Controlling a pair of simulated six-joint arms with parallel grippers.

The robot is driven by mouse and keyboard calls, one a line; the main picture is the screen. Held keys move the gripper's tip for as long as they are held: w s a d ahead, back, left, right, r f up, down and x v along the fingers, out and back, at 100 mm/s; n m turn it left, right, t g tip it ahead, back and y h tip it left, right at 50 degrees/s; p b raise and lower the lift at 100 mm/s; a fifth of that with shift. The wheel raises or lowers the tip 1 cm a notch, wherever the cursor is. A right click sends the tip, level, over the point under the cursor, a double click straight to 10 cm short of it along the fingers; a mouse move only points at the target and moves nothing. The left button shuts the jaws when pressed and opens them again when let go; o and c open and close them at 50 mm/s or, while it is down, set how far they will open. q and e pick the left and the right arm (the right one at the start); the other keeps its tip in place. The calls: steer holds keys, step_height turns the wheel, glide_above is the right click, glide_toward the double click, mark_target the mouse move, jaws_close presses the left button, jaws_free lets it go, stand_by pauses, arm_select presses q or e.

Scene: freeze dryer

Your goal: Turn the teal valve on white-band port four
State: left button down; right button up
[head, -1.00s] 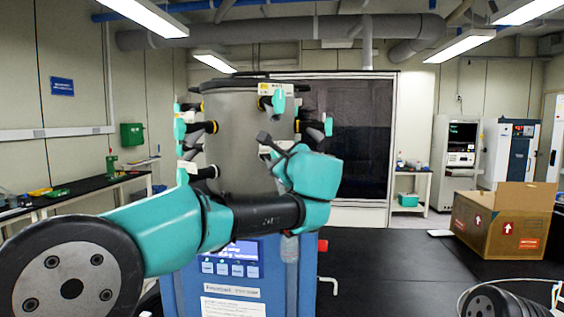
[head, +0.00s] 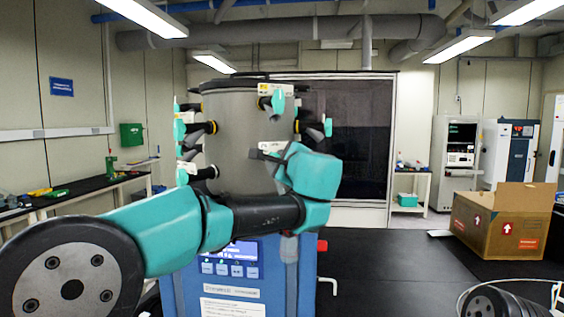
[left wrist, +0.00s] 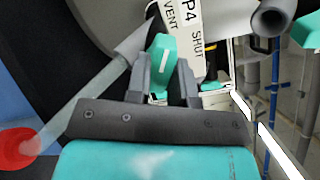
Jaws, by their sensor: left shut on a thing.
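The teal valve (left wrist: 158,52) shows in the left wrist view with a white stripe along its handle. A white label (left wrist: 190,35) beside it reads P4, VENT and SHUT. My left gripper (left wrist: 166,82) is shut on the teal valve, with one finger on each side of the handle. In the head view, my left gripper (head: 262,153) is at the front of the grey drum (head: 230,120); my teal arm hides the held valve there. My right gripper is not in view.
Other teal valves on black ports stand around the drum, one (head: 278,101) above my left gripper and one (head: 328,127) to the right. A blue cabinet (head: 300,275) is below.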

arm_select(q)
steer(key=c, duration=1)
jaws_free()
steer(key=shift+s, duration=0.15)
steer(key=v, duration=1.7)
steer(key=shift+d, duration=0.15)
